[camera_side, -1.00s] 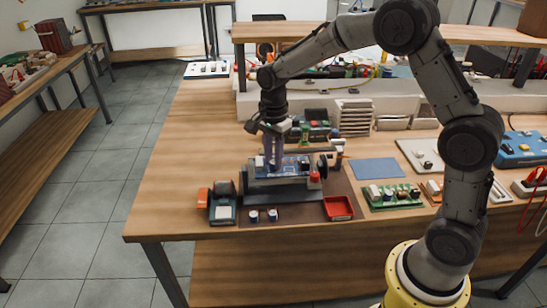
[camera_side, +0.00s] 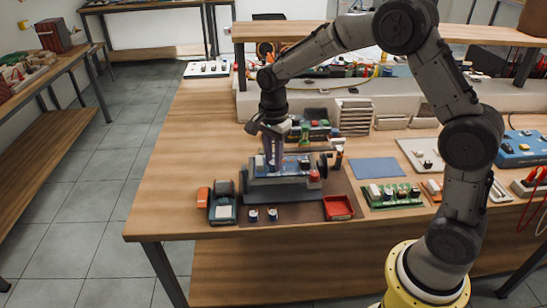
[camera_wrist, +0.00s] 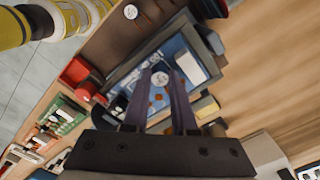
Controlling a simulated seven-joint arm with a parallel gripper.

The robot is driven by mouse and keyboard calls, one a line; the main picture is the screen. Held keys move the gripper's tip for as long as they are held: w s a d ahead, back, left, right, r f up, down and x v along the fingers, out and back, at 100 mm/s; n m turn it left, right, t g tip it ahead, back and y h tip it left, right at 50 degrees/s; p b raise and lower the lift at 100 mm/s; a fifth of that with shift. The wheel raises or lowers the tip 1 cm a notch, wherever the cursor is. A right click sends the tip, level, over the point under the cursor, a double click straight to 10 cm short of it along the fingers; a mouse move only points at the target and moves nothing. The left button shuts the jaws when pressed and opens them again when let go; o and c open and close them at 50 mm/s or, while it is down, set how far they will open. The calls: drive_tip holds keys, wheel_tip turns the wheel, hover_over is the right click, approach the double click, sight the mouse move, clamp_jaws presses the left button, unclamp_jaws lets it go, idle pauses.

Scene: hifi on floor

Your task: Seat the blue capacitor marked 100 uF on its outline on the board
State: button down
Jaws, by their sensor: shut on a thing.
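The blue board (camera_wrist: 185,62) sits in a grey holder (camera_side: 262,188) on a brown mat; the board also shows in the side view (camera_side: 292,166). My gripper (camera_wrist: 161,80) points down over the board. Its two fingers are shut on a round capacitor (camera_wrist: 160,78), of which the pale marked top shows between the fingertips. Its blue side and its marking are too small to read. The outline beneath it is hidden, and I cannot tell whether the capacitor touches the board. The gripper is at the left part of the board in the side view (camera_side: 273,165).
Two small capacitors (camera_side: 253,215) (camera_side: 272,214) stand on the mat in front of the holder. A red tray (camera_side: 338,207) is to their right, and an orange and teal device (camera_side: 222,207) to their left. A blue mat (camera_side: 376,170) and a green board (camera_side: 392,195) lie further right.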

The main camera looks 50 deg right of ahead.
drive_tip(key=shift+c, duration=1.8)
unclamp_jaws()
drive_tip(key=shift+w, duration=0.1)
drive_tip(key=shift+r, duration=0.15)
drive_tip(key=shift+w+a+r, duration=0.1)
drive_tip(key=shift+w+r, duration=0.1)
drive_tip(key=shift+r, duration=0.9)
drive_tip(key=shift+s+r, duration=0.15)
drive_tip(key=shift+r, duration=0.75)
drive_tip(key=shift+s+r, duration=0.1)
drive_tip(key=shift+r, duration=0.8)
